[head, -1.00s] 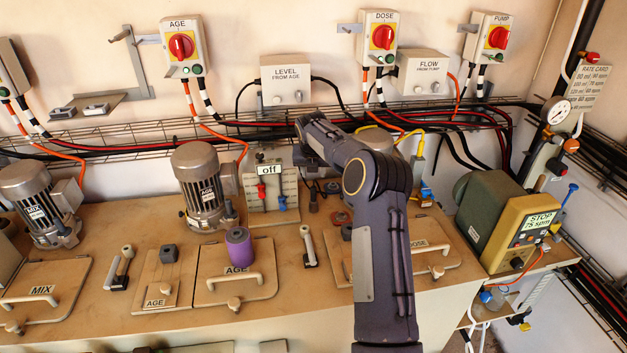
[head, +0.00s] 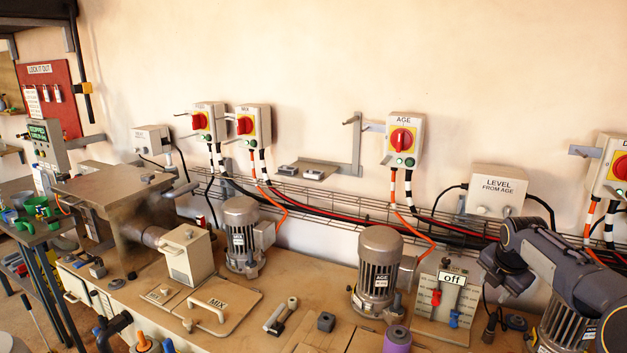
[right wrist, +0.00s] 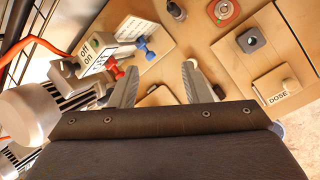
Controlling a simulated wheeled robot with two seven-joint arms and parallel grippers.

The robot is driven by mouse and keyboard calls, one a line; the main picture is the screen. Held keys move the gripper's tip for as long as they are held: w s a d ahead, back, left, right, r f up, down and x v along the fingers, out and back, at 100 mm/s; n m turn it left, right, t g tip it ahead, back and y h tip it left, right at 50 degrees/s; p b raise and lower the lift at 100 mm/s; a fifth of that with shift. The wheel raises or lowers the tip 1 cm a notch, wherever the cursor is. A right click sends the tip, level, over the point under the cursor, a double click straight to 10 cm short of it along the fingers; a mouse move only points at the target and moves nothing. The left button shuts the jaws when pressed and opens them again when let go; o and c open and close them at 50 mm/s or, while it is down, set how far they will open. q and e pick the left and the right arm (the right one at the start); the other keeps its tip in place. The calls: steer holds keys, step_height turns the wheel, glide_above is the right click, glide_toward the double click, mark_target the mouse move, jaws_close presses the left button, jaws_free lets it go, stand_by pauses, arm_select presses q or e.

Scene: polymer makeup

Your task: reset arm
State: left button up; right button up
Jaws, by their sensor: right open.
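My right arm (head: 565,275) comes in at the lower right of the head view, bent in front of the wall and above the bench. In the right wrist view my right gripper (right wrist: 162,88) has its two grey fingers spread apart with nothing between them. It points toward the bench top, close to the off/on switch board (right wrist: 140,40) with its red and blue levers. My left arm and left gripper are not in view.
The off board (head: 441,305) stands beside the AGE motor (head: 379,272). The MIX motor (head: 241,238), a purple cylinder (head: 397,341) and the MIX lid (head: 222,303) are on the bench. The LEVEL box (head: 492,190) and AGE switch (head: 405,140) are on the wall. A DOSE hatch (right wrist: 283,88) shows below.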

steer(key=s+a+r+m+y, duration=0.1)
steer(key=s+a+r+m, duration=0.1)
steer(key=s+a+m, duration=0.3)
steer(key=s+a+r+m+t+y, duration=0.1)
steer(key=s+a+r+m, duration=0.2)
steer(key=s, duration=0.4)
steer(key=s+a+r+m+y, duration=0.1)
steer(key=s+a+r+m, duration=0.1)
steer(key=s+a+m, duration=0.3)
steer(key=s+a+f+m+y, duration=0.1)
steer(key=s+a+f+m, duration=0.3)
steer(key=s, duration=0.5)
steer(key=s+a+f+m+y, duration=0.1)
steer(key=s+a+f+m, duration=0.3)
steer(key=s+a+m, duration=0.3)
steer(key=s+a, duration=0.2)
steer(key=shift+s+y, duration=0.35)
steer(key=shift+y, duration=0.05)
